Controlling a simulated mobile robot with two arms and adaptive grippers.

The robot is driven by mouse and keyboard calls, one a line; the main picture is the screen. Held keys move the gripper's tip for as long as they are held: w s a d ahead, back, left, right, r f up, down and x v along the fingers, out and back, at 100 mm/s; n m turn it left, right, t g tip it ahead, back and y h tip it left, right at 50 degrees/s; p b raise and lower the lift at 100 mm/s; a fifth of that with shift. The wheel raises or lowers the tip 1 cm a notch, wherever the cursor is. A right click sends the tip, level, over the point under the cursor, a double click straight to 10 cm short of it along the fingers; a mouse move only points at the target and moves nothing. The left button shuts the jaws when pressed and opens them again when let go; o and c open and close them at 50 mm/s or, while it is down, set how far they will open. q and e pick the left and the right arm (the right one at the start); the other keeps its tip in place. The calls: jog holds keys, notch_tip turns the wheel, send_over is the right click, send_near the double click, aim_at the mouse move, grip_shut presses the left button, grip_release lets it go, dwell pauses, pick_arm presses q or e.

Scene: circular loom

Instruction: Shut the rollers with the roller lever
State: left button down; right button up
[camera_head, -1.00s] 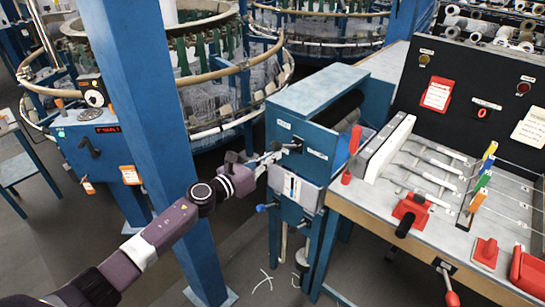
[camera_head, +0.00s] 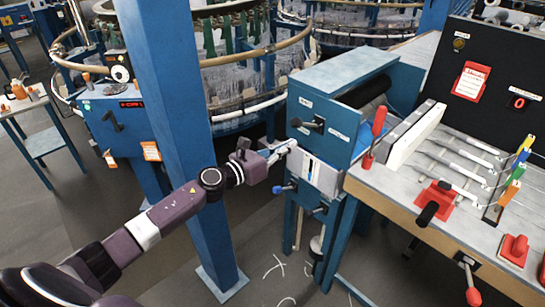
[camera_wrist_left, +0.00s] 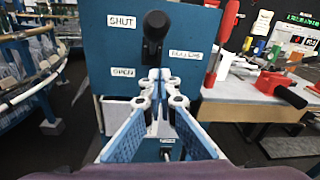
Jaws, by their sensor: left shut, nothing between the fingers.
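The black roller lever (camera_head: 314,125) sticks out from the front of the blue roller housing (camera_head: 345,85). In the left wrist view its black knob (camera_wrist_left: 156,24) is at about the height of the SHUT label (camera_wrist_left: 121,21) and above the OPEN label (camera_wrist_left: 123,72). A ROLLERS label (camera_wrist_left: 186,54) is to its right. My left gripper (camera_head: 288,148) is shut and empty, just below and in front of the lever. In the left wrist view its fingertips (camera_wrist_left: 161,76) meet under the lever and appear apart from it. My right gripper is not in view.
A blue post (camera_head: 165,120) stands close behind my left arm. A workbench (camera_head: 430,190) with a red-handled lever (camera_head: 378,125) and red clamps is to the right. The round loom (camera_head: 235,85) is behind.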

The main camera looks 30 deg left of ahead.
pick_arm(q)
jog(key=r+b+v, duration=0.1)
jog(key=v, duration=0.6)
jog(key=shift+r, duration=0.15)
jog(key=shift+a, duration=0.15)
